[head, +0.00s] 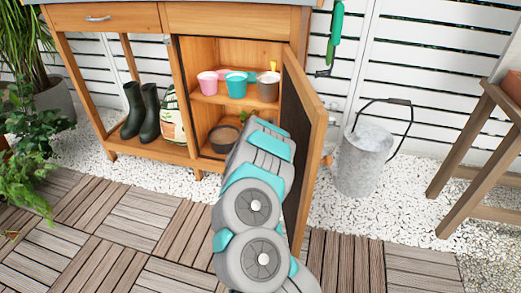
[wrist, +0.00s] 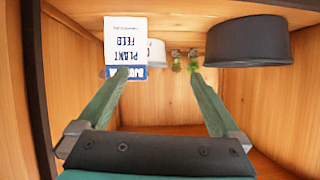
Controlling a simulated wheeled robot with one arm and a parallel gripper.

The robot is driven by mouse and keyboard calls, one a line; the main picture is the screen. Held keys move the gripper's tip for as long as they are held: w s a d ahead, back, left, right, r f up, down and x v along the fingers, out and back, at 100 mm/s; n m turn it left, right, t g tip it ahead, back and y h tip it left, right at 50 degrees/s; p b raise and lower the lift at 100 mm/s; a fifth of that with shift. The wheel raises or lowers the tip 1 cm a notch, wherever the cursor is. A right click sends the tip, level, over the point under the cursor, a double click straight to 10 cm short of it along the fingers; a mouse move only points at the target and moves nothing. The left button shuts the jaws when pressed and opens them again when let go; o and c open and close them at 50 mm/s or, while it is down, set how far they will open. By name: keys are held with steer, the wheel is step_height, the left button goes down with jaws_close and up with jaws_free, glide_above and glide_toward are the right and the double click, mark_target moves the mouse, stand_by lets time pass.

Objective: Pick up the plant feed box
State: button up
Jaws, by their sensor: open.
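The plant feed box (wrist: 126,42) is white and blue, with its lettering upside down in the wrist view. It is inside the wooden cabinet, at the upper left of that view. My gripper (wrist: 157,71) is open, with its two green fingers spread apart and nothing held between them. The left fingertip overlaps the box's lower edge in the picture; I cannot tell whether they touch. In the head view my arm reaches into the cabinet's lower compartment, and the box and my fingers are hidden there.
A dark bowl (wrist: 247,42) is at the right in the wrist view. A white round container (wrist: 156,53) and small green items (wrist: 177,62) are behind the box. The open cabinet door (head: 306,150) stands right of my arm. Cups (head: 236,84) stand on the shelf above.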

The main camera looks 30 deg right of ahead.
steer(key=shift+g+h, duration=0.5)
steer(key=shift+h, duration=0.4)
steer(key=d, duration=0.1)
steer(key=s+d+f, duration=0.1)
steer(key=d, duration=0.1)
steer(key=s+d+f, duration=0.1)
steer(key=shift+s+d+f, duration=0.2)
steer(key=shift+s+f, duration=0.05)
steer(key=shift+b+x, duration=0.35)
steer(key=shift+x, duration=0.45)
steer(key=shift+f+b+x, duration=0.25)
steer(key=shift+b+x, duration=0.4)
steer(key=shift+x, duration=1.75)
steer(key=shift+w+d+f, duration=0.1)
steer(key=shift+w+d, duration=0.25)
steer(key=shift+w, duration=0.05)
steer(key=c, duration=1.4)
step_height(320, 180, up, 10)
steer(key=shift+f+p, duration=0.1)
steer(key=shift+p, duration=1.1)
